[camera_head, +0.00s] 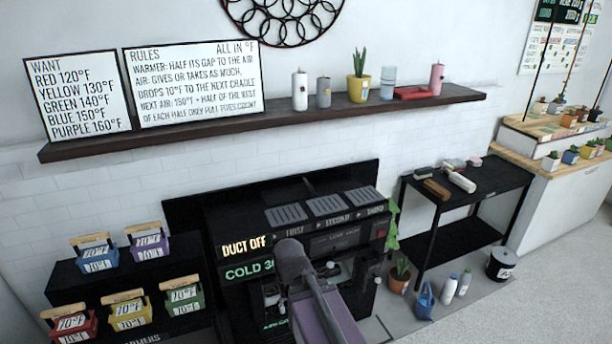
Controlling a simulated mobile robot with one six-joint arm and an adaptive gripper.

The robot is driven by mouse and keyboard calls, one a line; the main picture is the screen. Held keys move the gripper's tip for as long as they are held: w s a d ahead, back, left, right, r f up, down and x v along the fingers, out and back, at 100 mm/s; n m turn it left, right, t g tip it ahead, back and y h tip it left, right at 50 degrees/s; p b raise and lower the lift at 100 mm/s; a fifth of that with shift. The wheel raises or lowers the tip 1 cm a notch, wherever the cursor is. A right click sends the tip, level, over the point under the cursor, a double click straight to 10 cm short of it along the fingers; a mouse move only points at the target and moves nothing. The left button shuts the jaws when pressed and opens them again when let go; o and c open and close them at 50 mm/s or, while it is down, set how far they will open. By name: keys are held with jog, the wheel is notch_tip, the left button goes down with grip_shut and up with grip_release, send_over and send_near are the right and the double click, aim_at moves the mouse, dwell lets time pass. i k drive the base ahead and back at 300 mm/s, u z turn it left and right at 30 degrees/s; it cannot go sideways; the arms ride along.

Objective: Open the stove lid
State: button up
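The black stove (228,222) stands against the tiled wall in the middle of the view. Three grey slatted panels (330,205) lie along its top, above the labels FIRST, SECOND and THIRD. I cannot tell which part is the lid, or whether it is open. Its front reads DUCT OFF and COLD, with the number after COLD partly hidden. My purple-grey arm rises from the bottom edge and covers part of the stove's lower front. My gripper cannot be made out; small parts beside the arm are too dark and unclear to identify.
Several coloured boxes with wooden handles (150,241) stand on a black stepped rack at left. A black side table (490,180) holds small items at right. A potted plant (399,276), blue bag (424,300) and bottles stand on the floor. A shelf (285,119) hangs above.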

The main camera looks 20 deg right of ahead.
aim_at(289, 194)
jog(key=z, duration=0.2)
jog(key=i, duration=0.9)
jog(key=z, duration=0.3)
